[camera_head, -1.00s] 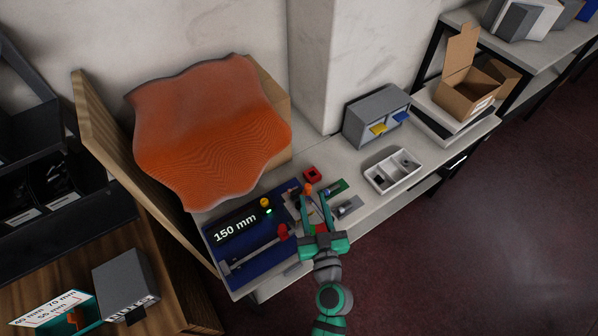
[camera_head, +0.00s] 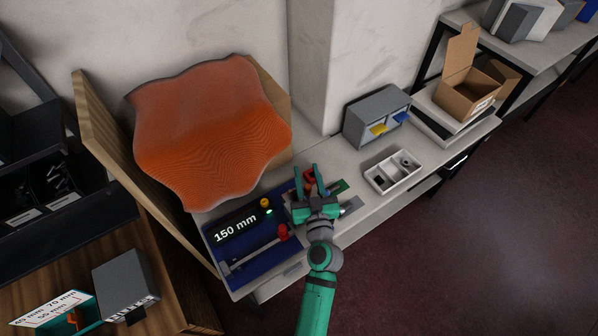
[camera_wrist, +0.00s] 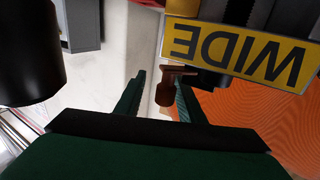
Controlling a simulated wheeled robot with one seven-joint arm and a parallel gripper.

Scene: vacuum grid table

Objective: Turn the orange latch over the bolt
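My gripper (camera_head: 307,170) is over the right end of the blue board (camera_head: 250,262) in the head view, its two fingers apart. In the wrist view the gripper (camera_wrist: 160,82) is open. A brown-orange piece (camera_wrist: 170,84), which looks like the orange latch, shows between the fingertips, close to the right finger; I cannot tell whether they touch. In the head view a red-orange bit (camera_head: 309,176) shows between the fingers; I cannot tell whether it is the latch or a red block. I cannot make out the bolt.
A yellow WIDE sign (camera_wrist: 240,48) is upside down at the upper right in the wrist view. A red knob (camera_head: 283,231) and yellow button (camera_head: 265,202) stand left of my gripper. A white tray (camera_head: 402,184) and grey drawer unit (camera_head: 365,112) stand right. An orange wavy sheet (camera_head: 205,130) is behind.

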